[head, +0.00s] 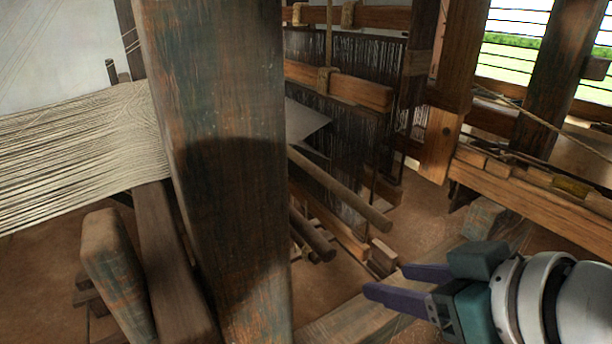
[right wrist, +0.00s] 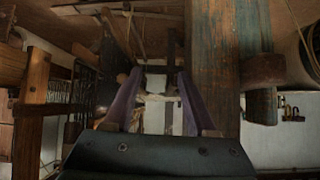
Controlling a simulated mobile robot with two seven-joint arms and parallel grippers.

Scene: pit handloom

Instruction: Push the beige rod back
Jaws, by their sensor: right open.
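Two round rods stick out from under the loom in the head view. The upper, lighter brown-beige rod (head: 342,190) slants down to the right, and the lower, darker rod (head: 313,236) ends beside the big post. I cannot tell for sure which is the beige rod; the upper one is closest in colour. My right gripper (head: 387,281) is at the lower right, its purple fingers apart and empty, pointing left. It is below and right of the rod ends, not touching them. In the right wrist view its fingers (right wrist: 160,73) are spread with nothing clearly between them. My left gripper is not in view.
A thick wooden post (head: 220,170) blocks the middle left. Pale warp threads (head: 75,150) stretch at the left. Dark heddles (head: 350,140) hang behind the rods. A wooden beam (head: 540,190) runs along the right. Bare brown floor (head: 420,215) shows between rods and beam.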

